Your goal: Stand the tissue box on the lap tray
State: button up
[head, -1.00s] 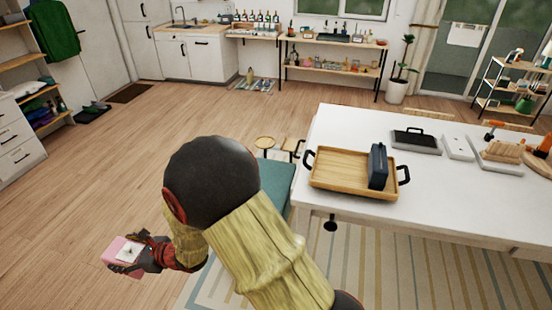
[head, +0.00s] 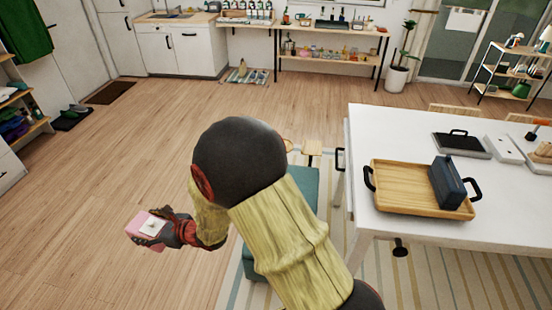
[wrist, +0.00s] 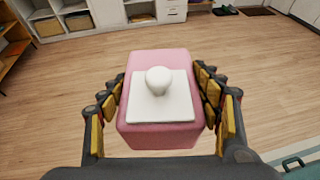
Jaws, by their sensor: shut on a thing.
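The tissue box (head: 146,225) is pink with a white top, and a white tuft stands up from it in the wrist view. My gripper (head: 157,229) is shut on this box, with fingers on both sides, and holds it out over the wood floor at the left. In the wrist view the box (wrist: 160,62) sits upright between the finger pads. The lap tray (head: 400,188) is wooden with black handles and lies on the white table at the right, well apart from my gripper. A dark blue upright case (head: 447,183) stands in the tray's right part; the left part is bare.
The white table (head: 385,130) also bears a dark flat item with a handle (head: 460,142) and a white block (head: 503,149) behind the tray. A teal bench (head: 300,190) is partly hidden by my arm, beside the table.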

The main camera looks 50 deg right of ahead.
aim_at(400, 185)
jog(key=i+l+z, duration=0.1)
jog(key=z, duration=0.3)
jog(key=i+z, duration=0.15)
jog(key=z, duration=0.3)
jog(key=i+z, duration=0.15)
jog(key=z, duration=0.25)
jog(key=i+z, duration=0.15)
jog(key=z, duration=0.3)
